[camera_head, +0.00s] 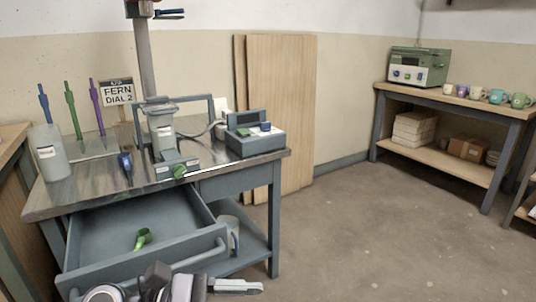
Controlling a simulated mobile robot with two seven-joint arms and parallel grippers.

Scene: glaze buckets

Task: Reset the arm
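My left arm comes in at the bottom edge, in front of the open drawer's front. Its gripper (238,287) points right, and the pale fingers show edge-on, so their gap cannot be made out. Nothing is visible in it. My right gripper is out of view. The grey-blue drawer (100,234) under the metal-topped workbench (110,184) stands pulled out. A small green scoop (143,238) lies inside it, apart from my gripper.
On the workbench are a grey container (51,155), a scale-like device (255,140), and a sign (117,92). A pitcher (231,232) stands on the lower shelf. A wooden bench (455,99) with mugs is at right. The floor (370,240) between is clear.

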